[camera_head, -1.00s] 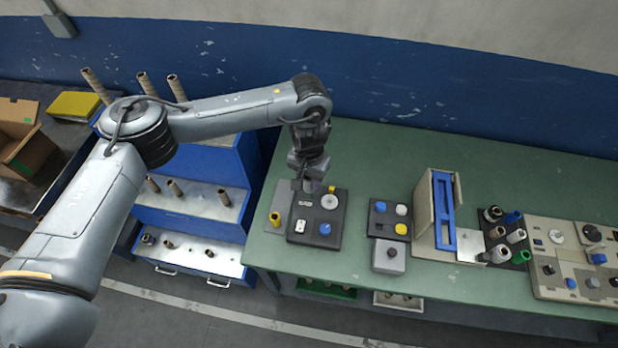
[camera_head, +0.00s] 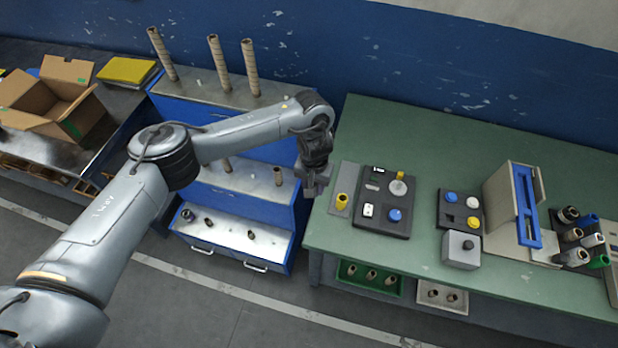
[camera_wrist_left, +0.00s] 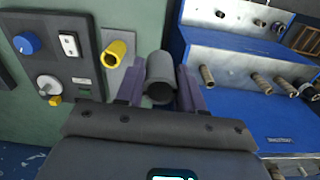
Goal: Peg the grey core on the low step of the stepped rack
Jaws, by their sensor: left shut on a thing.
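My left gripper (camera_wrist_left: 160,92) is shut on the grey core (camera_wrist_left: 160,72), a hollow grey tube held between its two fingers in the left wrist view. In the head view the left gripper (camera_head: 314,184) hangs between the stepped rack and the green bench; the core is too small to make out there. The blue stepped rack (camera_head: 207,197) has metal-topped steps. Its low step (camera_head: 265,241) carries several short dark cores on pegs. The middle step (camera_head: 243,181) holds brown cores and the top step (camera_head: 192,86) tall brown ones. My right gripper is not in view.
An open cardboard box (camera_head: 62,90) stands at the left. A blue wall runs behind.

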